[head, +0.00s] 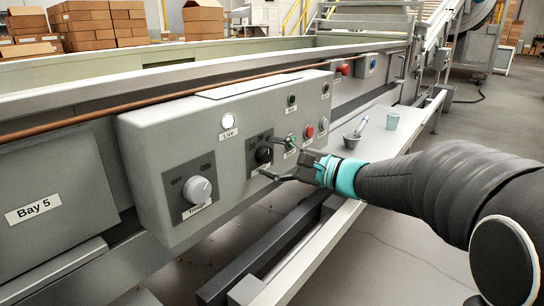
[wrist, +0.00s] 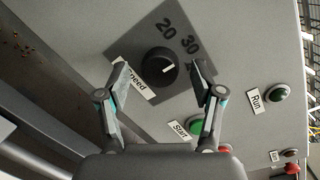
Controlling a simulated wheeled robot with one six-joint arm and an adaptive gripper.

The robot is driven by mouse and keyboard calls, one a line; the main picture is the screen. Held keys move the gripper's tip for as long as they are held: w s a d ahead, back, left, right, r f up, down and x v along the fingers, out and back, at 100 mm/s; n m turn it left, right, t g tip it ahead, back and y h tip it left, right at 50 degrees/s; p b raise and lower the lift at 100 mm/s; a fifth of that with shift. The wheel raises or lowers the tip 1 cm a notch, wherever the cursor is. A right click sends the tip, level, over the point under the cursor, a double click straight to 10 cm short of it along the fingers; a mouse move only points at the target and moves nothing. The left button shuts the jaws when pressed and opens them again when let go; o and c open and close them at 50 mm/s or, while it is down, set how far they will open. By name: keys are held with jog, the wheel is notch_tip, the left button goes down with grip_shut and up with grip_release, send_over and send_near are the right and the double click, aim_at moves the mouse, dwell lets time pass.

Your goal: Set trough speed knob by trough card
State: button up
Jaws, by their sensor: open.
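The dark speed knob (head: 264,155) is on the sloped grey control panel (head: 150,150) in the head view. In the wrist view the black knob (wrist: 159,67) sits on a dark plate marked 20 and 30, with a partly hidden "Speed" label (wrist: 136,80). Its white mark points to the right and slightly up in that picture. My gripper (wrist: 160,70) is open, with one finger on each side of the knob; contact is not clear. In the head view my gripper (head: 276,156) reaches the panel from the right. I see no readable trough card.
A grey OFF/ON knob labelled Trough (head: 198,190) is left of my gripper. A green Start button (wrist: 196,125) and a Run lamp (wrist: 279,92) are close to the right finger. A red button (head: 309,132), a mortar (head: 352,138) and a cup (head: 392,120) are farther right.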

jog(key=shift+w+a, duration=0.2)
jog(key=shift+a, duration=0.1)
jog(key=c, duration=1.1)
jog(key=shift+c, duration=0.2)
jog(key=shift+m, duration=0.4)
jog(key=m+p, duration=0.1)
jog(key=m, duration=0.3)
jog(key=shift+t, duration=0.3)
jog(key=shift+m+y+p, duration=0.3)
jog(key=shift+m+p, duration=0.55)
jog(key=shift+m, duration=1.35)
jog(key=shift+t, duration=0.4)
